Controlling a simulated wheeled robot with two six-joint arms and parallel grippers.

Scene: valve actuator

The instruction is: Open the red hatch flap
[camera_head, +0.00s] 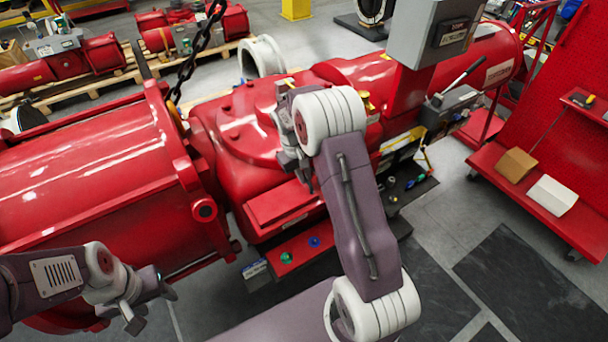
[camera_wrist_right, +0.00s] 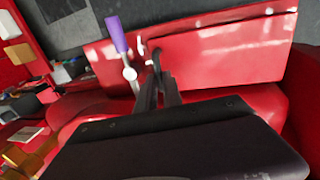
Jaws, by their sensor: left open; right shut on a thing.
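The red hatch flap (camera_head: 284,203) is a rectangular panel on the front of the big red actuator body (camera_head: 235,140). In the right wrist view the flap (camera_wrist_right: 225,50) fills the upper right as a glossy red panel. A purple-handled lever (camera_wrist_right: 117,35) with a metal shaft stands left of my fingers. My right gripper (camera_wrist_right: 157,62) has its dark fingers close together at the flap's left edge, shut on a small part there that they mostly hide. My left gripper (camera_head: 150,308) is open and empty at the lower left, away from the flap.
A grey box (camera_head: 437,32) stands on the actuator's right part. A chain (camera_head: 190,60) hangs at the upper left. A red cart (camera_head: 540,190) with two small boxes stands at the right. Dark mats (camera_head: 530,290) lie on open floor at the lower right.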

